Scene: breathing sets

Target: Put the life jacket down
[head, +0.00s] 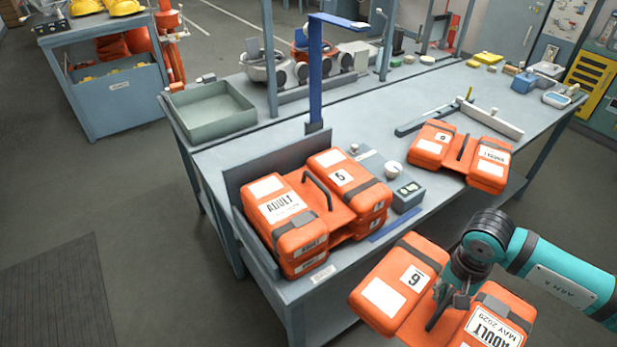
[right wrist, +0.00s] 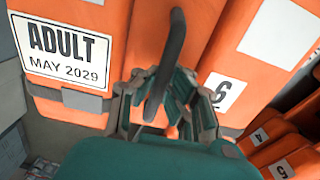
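An orange life jacket (head: 381,295) marked 6 and "ADULT MAY 2029" hangs in front of the bench, at the lower right of the head view. My right gripper (head: 447,299) is shut on its black handle. In the right wrist view the gripper fingers (right wrist: 163,103) close around the handle, and the jacket (right wrist: 118,35) fills most of the picture. Another orange jacket (head: 341,215) marked 5 lies on top of a stack in a grey rack (head: 235,180) on the bench. A further jacket (head: 461,160) lies on the bench to the right. My left gripper is not in view.
The grey bench (head: 226,158) has a blue post (head: 316,75), an empty green-grey tray (head: 212,110) and a small gauge box (head: 408,196) beside the stack. A long ruler-like bar (head: 427,120) lies behind the right jacket. A blue cabinet (head: 122,100) stands at the left.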

